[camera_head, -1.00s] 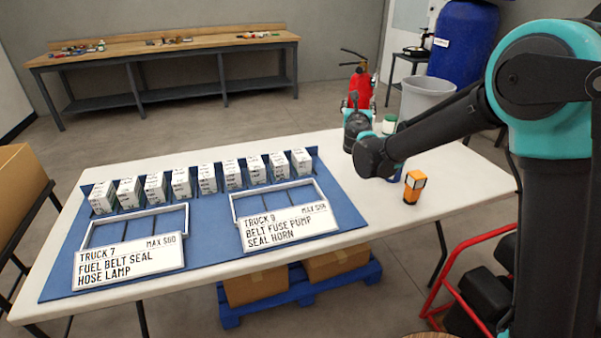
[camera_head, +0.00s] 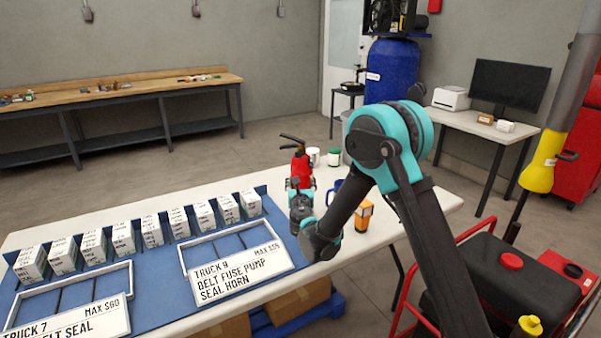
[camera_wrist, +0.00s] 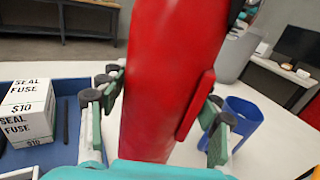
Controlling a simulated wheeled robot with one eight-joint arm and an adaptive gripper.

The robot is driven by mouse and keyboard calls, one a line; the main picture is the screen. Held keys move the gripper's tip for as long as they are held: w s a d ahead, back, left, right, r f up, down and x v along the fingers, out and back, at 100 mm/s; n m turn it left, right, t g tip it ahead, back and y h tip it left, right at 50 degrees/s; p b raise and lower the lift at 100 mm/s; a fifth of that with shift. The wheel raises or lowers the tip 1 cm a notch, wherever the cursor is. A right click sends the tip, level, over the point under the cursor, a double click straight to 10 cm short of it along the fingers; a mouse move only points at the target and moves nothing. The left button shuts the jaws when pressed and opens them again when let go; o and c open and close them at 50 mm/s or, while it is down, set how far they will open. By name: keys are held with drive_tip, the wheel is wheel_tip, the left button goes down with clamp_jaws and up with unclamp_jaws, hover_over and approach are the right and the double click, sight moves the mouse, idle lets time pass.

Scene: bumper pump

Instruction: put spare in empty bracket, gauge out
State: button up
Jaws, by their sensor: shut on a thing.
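The red fire extinguisher (camera_head: 302,168) with a black handle stands upright in my gripper (camera_head: 302,192), over the far side of the white table. In the wrist view its red body (camera_wrist: 165,80) fills the middle, with the fingers of my gripper (camera_wrist: 160,98) on both sides of it. My gripper is shut on it. Its gauge cannot be made out. No bracket can be clearly told; small dark fittings (camera_head: 195,9) hang on the back wall, and a red thing (camera_head: 435,5) is cut off at the top edge.
The table holds a blue mat with white boxes (camera_head: 122,238) and two signed trays (camera_head: 240,275). A blue cup (camera_wrist: 243,118), an orange box (camera_head: 364,215) and small tins (camera_head: 334,156) are near my arm. A red-framed cart (camera_head: 500,285) stands at right. Open floor (camera_head: 270,120) lies behind.

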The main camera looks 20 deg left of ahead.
drive_tip(key=shift+f, duration=2.3)
drive_tip(key=o, duration=1.9)
drive_tip(key=shift+f, duration=0.1)
